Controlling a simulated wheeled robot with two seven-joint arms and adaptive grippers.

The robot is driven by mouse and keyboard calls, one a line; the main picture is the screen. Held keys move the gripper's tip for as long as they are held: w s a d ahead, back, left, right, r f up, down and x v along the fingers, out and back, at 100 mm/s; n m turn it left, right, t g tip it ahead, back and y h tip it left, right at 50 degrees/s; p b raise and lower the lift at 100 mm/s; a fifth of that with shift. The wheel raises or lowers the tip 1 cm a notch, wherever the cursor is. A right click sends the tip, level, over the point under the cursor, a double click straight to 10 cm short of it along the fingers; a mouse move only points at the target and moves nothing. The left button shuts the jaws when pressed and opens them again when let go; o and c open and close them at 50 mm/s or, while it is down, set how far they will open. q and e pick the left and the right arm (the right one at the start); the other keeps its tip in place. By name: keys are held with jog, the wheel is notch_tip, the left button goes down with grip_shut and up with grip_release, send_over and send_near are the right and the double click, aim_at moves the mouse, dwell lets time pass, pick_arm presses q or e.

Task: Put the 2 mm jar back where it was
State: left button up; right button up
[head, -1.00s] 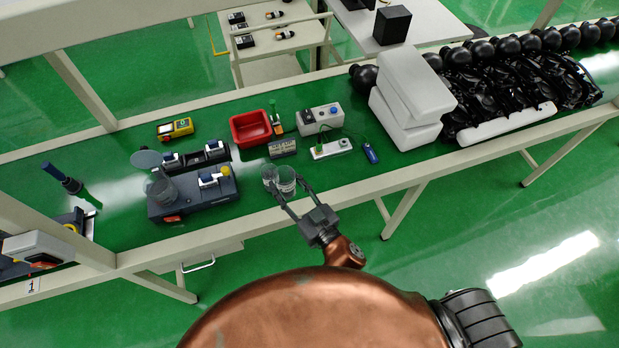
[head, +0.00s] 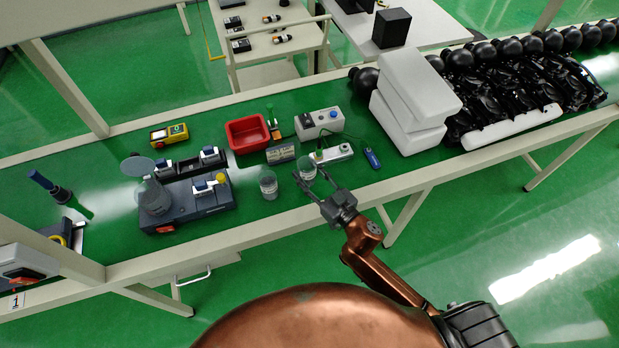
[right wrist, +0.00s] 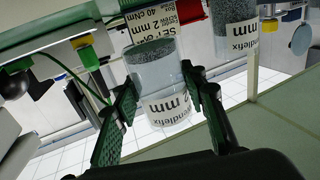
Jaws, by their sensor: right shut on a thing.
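My right gripper (head: 310,181) is shut on the 2 mm jar (head: 307,170), a clear jar with grey grains. In the right wrist view its label (right wrist: 167,107) reads "2 mm", and the green-padded fingers (right wrist: 160,90) stand on either side of it. I cannot tell whether its base touches the bench. A second clear jar (head: 268,187) stands on the green bench to the left of the held jar; it also shows in the right wrist view (right wrist: 235,45), its label partly cut off. A set-up card (head: 281,153) reading "2 mm, 40 cNm" stands behind the jars. My left gripper is not in view.
A dark device (head: 188,208) with a round lens stands left of the jars. A red bin (head: 247,133), a grey control box (head: 319,122) and a power strip (head: 333,154) are behind. White blocks (head: 412,100) stand right. Bare bench lies between the second jar and the device.

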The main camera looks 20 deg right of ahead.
aim_at(314, 183)
jog(key=f, duration=0.1)
jog(key=f+b, duration=0.2)
jog(key=f, duration=0.1)
jog(key=shift+w+d+f, duration=0.1)
jog(key=shift+w+d, duration=0.15)
jog(key=shift+r, duration=0.2)
jog(key=shift+f, duration=0.1)
jog(key=o, duration=1.4)
jog(key=shift+f, duration=0.15)
jog(key=shift+r, duration=0.3)
jog(key=p+v, duration=0.1)
jog(key=v, duration=1.1)
